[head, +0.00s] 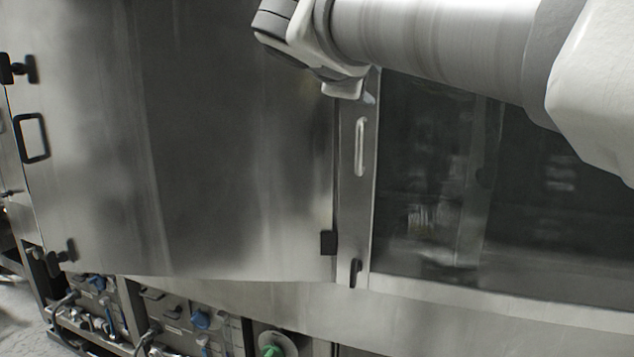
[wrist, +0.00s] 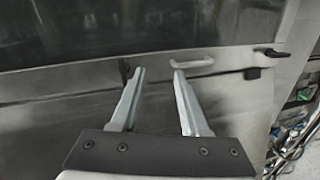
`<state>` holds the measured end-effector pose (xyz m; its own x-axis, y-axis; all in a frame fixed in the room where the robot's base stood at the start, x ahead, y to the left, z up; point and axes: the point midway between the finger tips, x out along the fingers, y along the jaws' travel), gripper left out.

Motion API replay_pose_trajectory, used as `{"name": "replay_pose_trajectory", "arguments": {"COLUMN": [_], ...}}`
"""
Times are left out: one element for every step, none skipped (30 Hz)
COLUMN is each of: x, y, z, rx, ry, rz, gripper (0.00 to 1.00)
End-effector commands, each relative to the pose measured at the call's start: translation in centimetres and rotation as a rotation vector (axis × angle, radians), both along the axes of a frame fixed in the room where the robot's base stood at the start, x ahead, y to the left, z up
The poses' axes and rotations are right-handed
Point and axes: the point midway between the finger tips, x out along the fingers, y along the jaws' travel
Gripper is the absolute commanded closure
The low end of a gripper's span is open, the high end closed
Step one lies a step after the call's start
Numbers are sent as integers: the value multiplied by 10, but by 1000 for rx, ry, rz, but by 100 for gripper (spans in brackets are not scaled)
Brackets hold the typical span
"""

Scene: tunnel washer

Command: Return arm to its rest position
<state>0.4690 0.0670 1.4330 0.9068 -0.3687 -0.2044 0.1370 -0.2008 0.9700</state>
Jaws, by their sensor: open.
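My gripper (wrist: 160,72) is open and empty in the wrist view, its two grey fingers spread apart. The tip of the right finger appears close to a pale bar handle (wrist: 193,63) on the steel front; I cannot tell the gap in depth. My arm (head: 440,45) reaches across the top right of the head view, in front of the washer. The fingers are mostly hidden there behind my wrist. The pale handle (head: 360,147) shows on the narrow steel strip below my wrist.
A large steel door (head: 230,150) with a black handle (head: 31,138) fills the left. A dark window (head: 450,190) lies at right, behind my arm. A black latch (head: 355,272) juts from the strip. Blue-fitted pipework (head: 200,319) runs below. The space before the lower door is clear.

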Motion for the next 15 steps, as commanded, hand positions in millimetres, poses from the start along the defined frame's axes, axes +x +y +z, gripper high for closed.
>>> {"name": "replay_pose_trajectory", "arguments": {"x": [-14, -21, -33, -42, -51, -65, -76, -87, -102, -114, -126, -141, -152, -162, -175], "y": [-18, -27, -38, -45, -52, -60, -66, -71, -76, -79, -81, -83, -83, -83, -81], "z": [-13, -27, -46, -60, -74, -93, -106, -120, -138, -151, -164, -180, -192, -203, -216], "rx": [72, 123, 191, 246, 300, 375, 432, 492, 572, 634, 696, 777, 837, 894, 967], "ry": [51, 83, 124, 153, 182, 217, 242, 266, 297, 319, 338, 362, 377, 393, 409], "rz": [-32, -50, -76, -96, -119, -150, -175, -201, -238, -266, -294, -333, -361, -387, -422], "gripper": [55, 55, 55, 55, 55, 55, 55, 55, 55, 55, 55, 55, 55, 55, 55]}}
